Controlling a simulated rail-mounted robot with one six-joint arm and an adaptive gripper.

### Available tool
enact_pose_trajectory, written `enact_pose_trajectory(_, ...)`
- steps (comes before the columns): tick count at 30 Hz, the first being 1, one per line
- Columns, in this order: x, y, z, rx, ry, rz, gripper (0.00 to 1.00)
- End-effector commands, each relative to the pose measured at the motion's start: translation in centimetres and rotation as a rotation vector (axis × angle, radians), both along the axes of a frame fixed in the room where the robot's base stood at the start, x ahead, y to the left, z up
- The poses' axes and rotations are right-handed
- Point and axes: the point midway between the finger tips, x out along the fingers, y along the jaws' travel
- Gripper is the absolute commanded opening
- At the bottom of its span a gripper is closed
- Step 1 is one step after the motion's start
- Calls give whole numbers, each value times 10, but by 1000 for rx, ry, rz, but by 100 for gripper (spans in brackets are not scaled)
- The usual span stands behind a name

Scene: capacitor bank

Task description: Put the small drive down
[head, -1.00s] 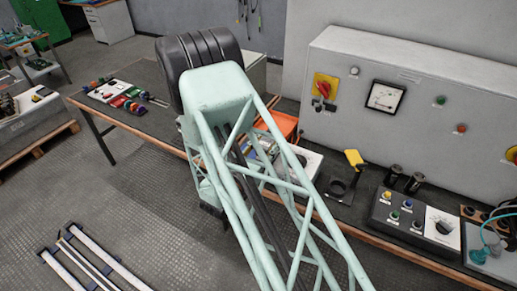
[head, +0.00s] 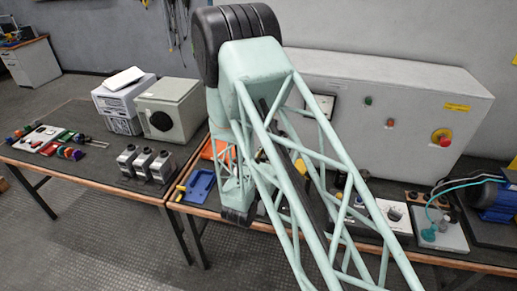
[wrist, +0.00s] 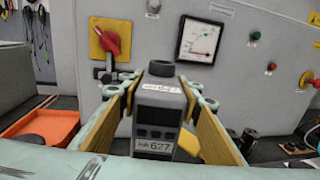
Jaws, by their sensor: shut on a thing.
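The small drive (wrist: 160,112) is a dark grey box with a black round knob on top and white labels, one reading "job 627". In the wrist view it stands upright between the yellow-padded fingers of my gripper (wrist: 160,92), which is shut on it. Its lower end is cut off by my own pale green arm parts.
Behind the gripper is a big grey cabinet (head: 385,100) with a red-and-yellow switch (wrist: 109,40) and a meter (wrist: 199,42). An orange tray (wrist: 42,130) lies at left. A beige box (head: 170,112) and small coloured parts (head: 50,140) are on the left bench. Its front strip looks bare.

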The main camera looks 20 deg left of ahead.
Motion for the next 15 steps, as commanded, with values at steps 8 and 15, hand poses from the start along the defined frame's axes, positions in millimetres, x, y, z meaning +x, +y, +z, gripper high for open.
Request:
enact_pose_trajectory(8, 28, -68, 13, 0, -1, -48, 12)
enact_pose_trajectory(15, 46, -126, 23, 0, -1, -87, 12)
